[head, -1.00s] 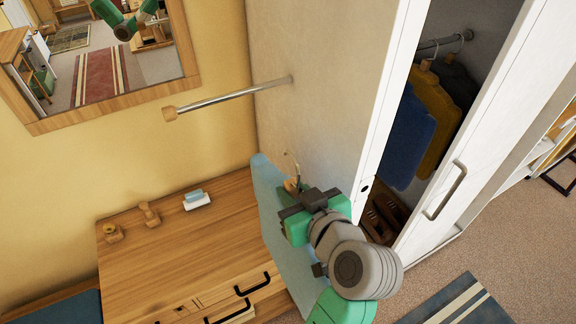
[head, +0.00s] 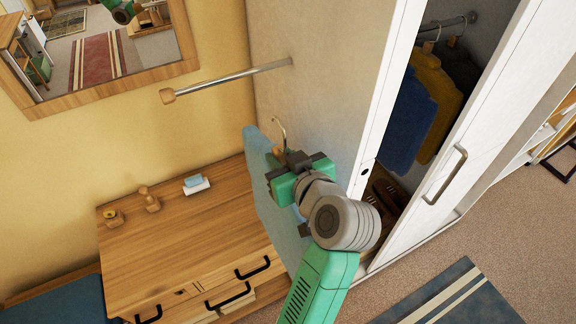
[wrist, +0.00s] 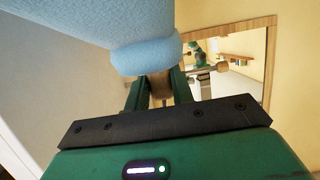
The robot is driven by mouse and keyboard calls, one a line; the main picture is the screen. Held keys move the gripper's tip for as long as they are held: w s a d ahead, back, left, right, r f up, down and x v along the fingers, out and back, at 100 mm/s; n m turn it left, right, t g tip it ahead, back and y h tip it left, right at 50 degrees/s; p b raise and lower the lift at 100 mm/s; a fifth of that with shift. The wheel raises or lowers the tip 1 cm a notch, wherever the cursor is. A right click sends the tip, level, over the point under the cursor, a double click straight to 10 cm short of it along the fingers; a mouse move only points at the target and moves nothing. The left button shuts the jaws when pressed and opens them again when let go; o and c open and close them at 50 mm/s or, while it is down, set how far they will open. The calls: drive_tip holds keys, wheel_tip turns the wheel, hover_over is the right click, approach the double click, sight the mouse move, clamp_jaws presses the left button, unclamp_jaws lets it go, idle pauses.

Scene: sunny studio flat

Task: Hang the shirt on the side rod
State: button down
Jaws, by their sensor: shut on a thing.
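The light blue shirt (head: 268,205) hangs on a hanger whose metal hook (head: 279,130) points up. My gripper (head: 284,165) is shut on the hanger's wooden neck, just under the hook. In the wrist view the wooden piece (wrist: 158,88) sits between the fingers, and the shirt (wrist: 120,30) fills the upper left. The side rod (head: 230,80) is a metal bar with a wooden end knob, sticking out from the wardrobe's side panel. The hook is below the rod and to the right of its middle in the head view, apart from it. My arm hides part of the shirt.
The open wardrobe (head: 388,90) holds blue and yellow garments on an inner rail. A wooden dresser (head: 180,240) with small wooden items and a light blue-and-white block (head: 196,184) stands below the rod. A mirror (head: 100,50) hangs on the yellow wall.

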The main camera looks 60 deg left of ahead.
drive_tip(key=shift+w+a+b, duration=0.25)
drive_tip(key=shift+a, duration=1.7)
drive_tip(key=shift+w+a+b, duration=0.25)
drive_tip(key=shift+w+a, duration=0.05)
drive_tip(key=shift+a, duration=1.7)
drive_tip(key=shift+w+a+b, duration=0.25)
drive_tip(key=shift+a, duration=1.7)
drive_tip(key=w+a+b, duration=0.1)
drive_tip(key=a+b, duration=0.1)
drive_tip(key=a, duration=0.8)
drive_tip(key=shift+w+b, duration=0.25)
drive_tip(key=shift+b, duration=0.1)
drive_tip(key=shift+f, duration=0.1)
drive_tip(key=shift+f+b, duration=0.85)
drive_tip(key=shift+f, duration=0.05)
drive_tip(key=shift+f+b, duration=0.35)
drive_tip(key=shift+f, duration=0.05)
drive_tip(key=c, duration=1.1)
unclamp_jaws()
